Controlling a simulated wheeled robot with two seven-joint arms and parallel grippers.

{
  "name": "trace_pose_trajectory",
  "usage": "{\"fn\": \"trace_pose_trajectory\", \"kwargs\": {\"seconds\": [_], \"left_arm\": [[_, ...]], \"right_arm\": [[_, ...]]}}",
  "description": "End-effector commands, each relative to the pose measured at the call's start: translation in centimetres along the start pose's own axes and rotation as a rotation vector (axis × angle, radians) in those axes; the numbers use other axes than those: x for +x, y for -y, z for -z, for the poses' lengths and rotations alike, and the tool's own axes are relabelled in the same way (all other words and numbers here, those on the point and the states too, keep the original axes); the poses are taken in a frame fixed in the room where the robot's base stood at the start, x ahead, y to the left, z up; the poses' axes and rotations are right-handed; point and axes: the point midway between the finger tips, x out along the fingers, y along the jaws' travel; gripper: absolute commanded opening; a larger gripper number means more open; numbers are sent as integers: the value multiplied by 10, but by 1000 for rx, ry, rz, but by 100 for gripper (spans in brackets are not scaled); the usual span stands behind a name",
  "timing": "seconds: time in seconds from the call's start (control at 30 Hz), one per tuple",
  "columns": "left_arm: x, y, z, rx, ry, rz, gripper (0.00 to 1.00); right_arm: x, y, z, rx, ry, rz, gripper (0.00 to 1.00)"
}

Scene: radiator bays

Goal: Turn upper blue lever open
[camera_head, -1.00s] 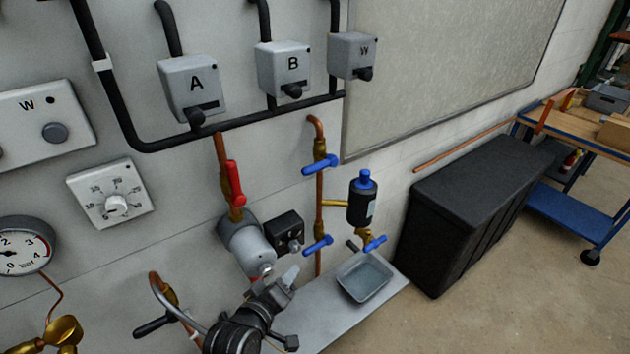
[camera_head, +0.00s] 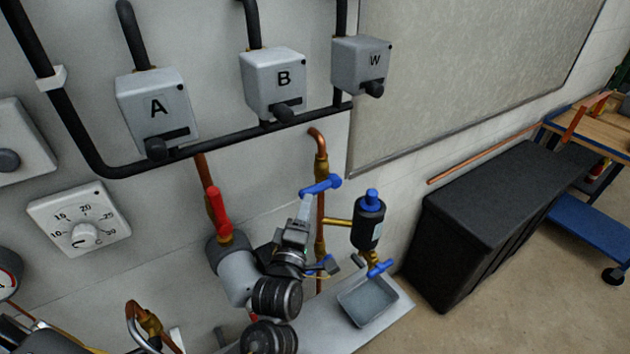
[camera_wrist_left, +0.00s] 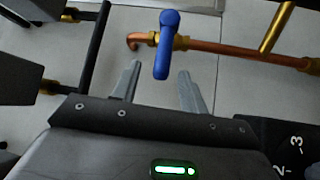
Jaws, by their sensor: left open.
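The upper blue lever (camera_head: 320,186) sits on a brass valve of the vertical copper pipe, lying across the pipe in the head view. In the left wrist view the blue lever (camera_wrist_left: 167,45) also lies across the copper pipe, its near end reaching between the fingertips. My left gripper (camera_head: 304,208) is just below and in front of the lever; in the wrist view its two fingers (camera_wrist_left: 160,82) are apart on either side of the lever's end, with visible gaps. The lower blue lever (camera_head: 328,265) is partly hidden behind my left gripper. My right gripper is not in view.
A red lever (camera_head: 219,212) stands left of my arm. A black cylinder with a blue cap (camera_head: 369,222) is close on the right, above a smaller blue lever (camera_head: 381,268) and a grey tray (camera_head: 369,302). A black box (camera_head: 480,225) stands farther right.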

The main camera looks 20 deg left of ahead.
Motion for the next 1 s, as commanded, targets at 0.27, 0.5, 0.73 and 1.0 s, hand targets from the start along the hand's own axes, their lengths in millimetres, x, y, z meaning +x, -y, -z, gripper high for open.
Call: {"fn": "trace_pose_trajectory", "kwargs": {"seconds": [0.27, 0.5, 0.73, 1.0], "left_arm": [[54, -5, 0, 5, 1, -1, 43], [79, -2, -1, 1, 3, 0, 43], [82, 0, -2, 0, 3, 0, 43], [82, 0, -2, 0, 3, 0, 24]], "right_arm": [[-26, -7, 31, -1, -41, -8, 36], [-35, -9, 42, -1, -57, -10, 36], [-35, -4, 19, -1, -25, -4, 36], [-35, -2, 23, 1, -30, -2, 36]]}}
